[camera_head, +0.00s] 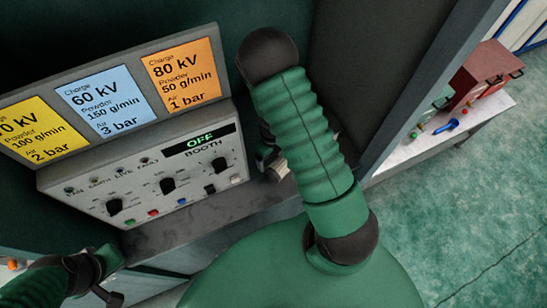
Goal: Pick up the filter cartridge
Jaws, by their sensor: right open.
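I cannot pick out the filter cartridge for certain. A small pale, ridged cylinder (278,169) shows at the left edge of my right arm, above the grey ledge; it may be the cartridge, and the arm hides part of it. My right gripper (268,160) is open beside this cylinder, mostly hidden behind my green ribbed arm. I cannot tell whether they touch. My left gripper (108,279) is at the bottom left, below the control panel, dark and partly cut off; its jaws are unclear.
A grey control panel (150,183) with knobs and an OFF display stands on the ledge (190,228), under yellow, blue and orange cards. At right, a white bench (400,150) holds a red toolbox (482,75), a blue tool (446,126) and small parts. Green floor (470,220) is clear.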

